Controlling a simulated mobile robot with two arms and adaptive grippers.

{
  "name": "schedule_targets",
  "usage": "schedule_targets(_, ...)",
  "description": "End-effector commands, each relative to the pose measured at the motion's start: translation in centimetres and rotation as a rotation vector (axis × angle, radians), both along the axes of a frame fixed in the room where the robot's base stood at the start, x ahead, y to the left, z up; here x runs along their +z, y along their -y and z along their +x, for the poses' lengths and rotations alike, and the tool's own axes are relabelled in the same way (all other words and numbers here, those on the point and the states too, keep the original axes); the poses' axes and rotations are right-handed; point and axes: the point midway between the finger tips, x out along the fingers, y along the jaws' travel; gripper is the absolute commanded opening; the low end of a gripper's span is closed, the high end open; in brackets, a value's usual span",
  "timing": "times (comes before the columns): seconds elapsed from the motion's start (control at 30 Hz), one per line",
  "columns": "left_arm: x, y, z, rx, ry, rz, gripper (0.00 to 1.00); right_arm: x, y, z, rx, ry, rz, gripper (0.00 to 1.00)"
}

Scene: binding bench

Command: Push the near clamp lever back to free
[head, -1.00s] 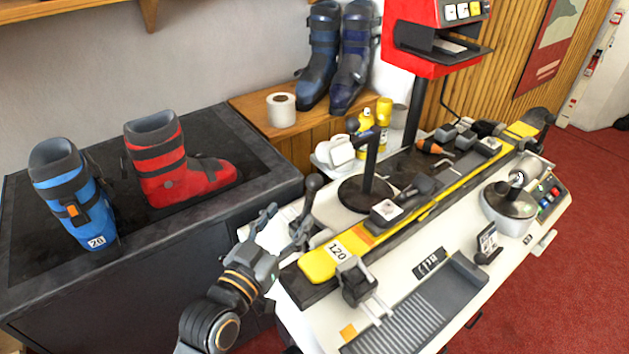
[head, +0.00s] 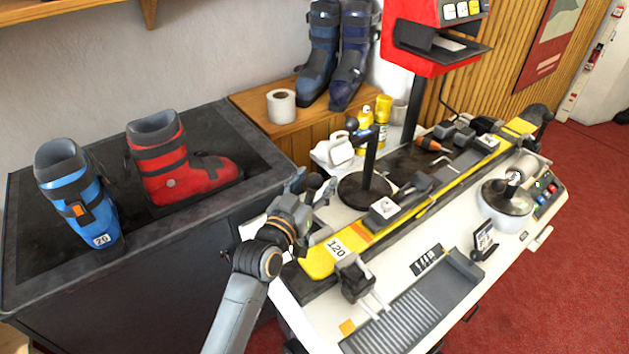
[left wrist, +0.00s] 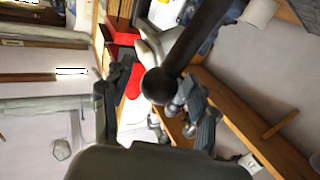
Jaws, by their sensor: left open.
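The near clamp lever is a dark rod with a round black knob (head: 315,182), at the left end of the yellow ski (head: 322,262). My left gripper (head: 312,190) is at the lever's knob, partly covering it from the head camera. In the left wrist view, the lever's ball knob (left wrist: 160,86) and rod show large and close, in front of my open left gripper (left wrist: 155,115). I cannot tell whether a finger touches the lever. Its lower end is hidden behind my gripper and arm. My right gripper is not in view.
The near clamp body (head: 354,278) grips the ski's front end. A black post with a round base (head: 366,194) stands right of my gripper. A dark counter (head: 205,235) with blue and red boots is left. A grey ribbed tray (head: 412,318) lies along the bench's front.

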Motion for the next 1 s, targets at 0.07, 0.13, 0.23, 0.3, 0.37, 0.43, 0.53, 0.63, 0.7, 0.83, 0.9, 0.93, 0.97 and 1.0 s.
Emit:
schedule_targets(0.07, 0.0, 0.0, 0.0, 0.000, 0.000, 0.000, 0.53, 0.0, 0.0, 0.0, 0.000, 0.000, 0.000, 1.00)
schedule_targets(0.13, 0.0, 0.0, 0.0, 0.000, 0.000, 0.000, 0.39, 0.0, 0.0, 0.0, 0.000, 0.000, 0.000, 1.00)
schedule_targets(0.23, 0.0, 0.0, 0.0, 0.000, -0.001, 0.000, 0.18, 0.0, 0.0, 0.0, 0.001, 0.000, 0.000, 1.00)
schedule_targets(0.3, 0.0, 0.0, 0.0, 0.000, -0.001, 0.000, 0.04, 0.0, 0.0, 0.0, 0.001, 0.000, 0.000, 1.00)
schedule_targets(0.37, 0.0, 0.0, 0.0, 0.000, -0.001, 0.000, 0.00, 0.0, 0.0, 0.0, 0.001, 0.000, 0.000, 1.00)
schedule_targets(0.43, 0.0, 0.0, 0.0, 0.000, -0.001, 0.000, 0.00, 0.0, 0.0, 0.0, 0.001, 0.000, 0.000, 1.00)
schedule_targets(0.53, 0.0, -0.1, 0.0, 0.000, -0.003, -0.001, 0.00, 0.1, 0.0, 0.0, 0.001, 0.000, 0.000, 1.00)
schedule_targets(0.63, 0.1, -0.2, 0.1, 0.000, -0.012, -0.007, 0.00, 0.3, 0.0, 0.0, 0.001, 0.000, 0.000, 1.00)
schedule_targets(0.7, 0.3, -0.3, 0.4, 0.001, -0.025, -0.015, 0.00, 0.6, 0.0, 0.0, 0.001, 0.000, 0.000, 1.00)
schedule_targets(0.83, 0.6, -0.9, 1.1, 0.001, -0.070, -0.046, 0.00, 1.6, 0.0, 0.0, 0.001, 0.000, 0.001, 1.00)
schedule_targets(0.9, 0.8, -1.3, 1.7, 0.002, -0.105, -0.071, 0.00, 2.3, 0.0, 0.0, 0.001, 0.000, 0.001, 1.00)
schedule_targets(0.93, 0.9, -1.5, 2.0, 0.001, -0.123, -0.082, 0.00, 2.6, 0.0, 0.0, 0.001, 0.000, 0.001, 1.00)
schedule_targets(0.97, 1.0, -1.8, 2.3, 0.002, -0.139, -0.095, 0.00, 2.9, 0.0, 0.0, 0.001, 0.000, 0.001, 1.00)
schedule_targets(1.0, 1.1, -2.1, 2.7, 0.002, -0.166, -0.115, 0.00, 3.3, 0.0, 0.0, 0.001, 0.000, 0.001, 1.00)
